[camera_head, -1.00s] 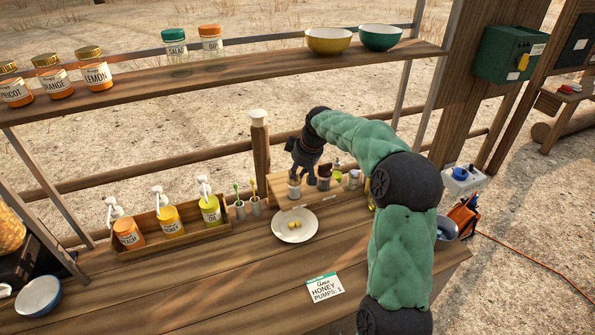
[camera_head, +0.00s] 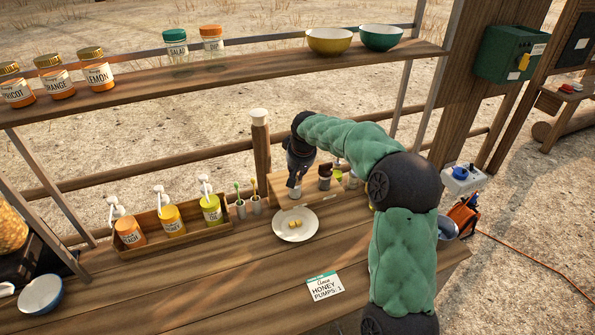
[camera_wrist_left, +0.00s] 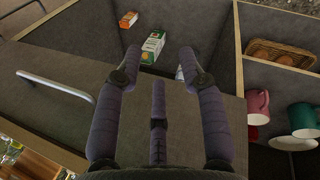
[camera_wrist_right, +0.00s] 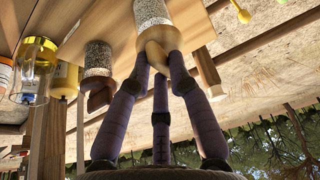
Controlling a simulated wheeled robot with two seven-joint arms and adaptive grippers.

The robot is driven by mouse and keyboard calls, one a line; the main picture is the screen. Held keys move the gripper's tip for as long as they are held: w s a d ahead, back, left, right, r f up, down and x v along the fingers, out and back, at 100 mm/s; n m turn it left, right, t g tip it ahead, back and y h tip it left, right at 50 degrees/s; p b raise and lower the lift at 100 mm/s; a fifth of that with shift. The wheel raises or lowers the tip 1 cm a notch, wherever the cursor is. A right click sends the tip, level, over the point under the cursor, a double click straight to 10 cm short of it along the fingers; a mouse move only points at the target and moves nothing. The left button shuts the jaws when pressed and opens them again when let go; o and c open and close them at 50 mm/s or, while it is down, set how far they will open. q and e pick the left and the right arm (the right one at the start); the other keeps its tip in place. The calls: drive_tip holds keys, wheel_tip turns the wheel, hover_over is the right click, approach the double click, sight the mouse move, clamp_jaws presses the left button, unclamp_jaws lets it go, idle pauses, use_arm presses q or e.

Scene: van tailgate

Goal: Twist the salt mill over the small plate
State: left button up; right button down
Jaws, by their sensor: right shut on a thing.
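The small white plate (camera_head: 296,225) lies on the wooden counter with small yellow pieces of food on it. A mill with a pale speckled body (camera_wrist_right: 152,13) and a light wooden knob (camera_wrist_right: 157,54) stands at the wooden rack just behind the plate. My right gripper (camera_head: 295,183) reaches down on it from above; in the right wrist view its fingers (camera_wrist_right: 160,65) are closed around the knob. I cannot read a label on this mill. A second speckled mill (camera_wrist_right: 98,58) with a brown top stands beside it. My left gripper (camera_wrist_left: 160,58) is open and empty, away from the counter.
A wooden box (camera_head: 187,241) with several pump bottles stands left of the plate. Two small cups with brushes (camera_head: 241,208) stand between. A paper card (camera_head: 325,287) lies in front. The left wrist view shows a compartment with cartons (camera_wrist_left: 153,47) and mugs (camera_wrist_left: 257,106).

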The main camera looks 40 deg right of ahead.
drive_tip(key=shift+m, duration=0.6)
drive_tip(key=c, duration=1.1)
unclamp_jaws()
drive_tip(key=shift+c, duration=0.2)
drive_tip(key=shift+r, duration=0.1)
drive_tip(key=v, duration=1.1)
drive_tip(key=shift+a+r, duration=0.25)
drive_tip(key=shift+r, duration=0.15)
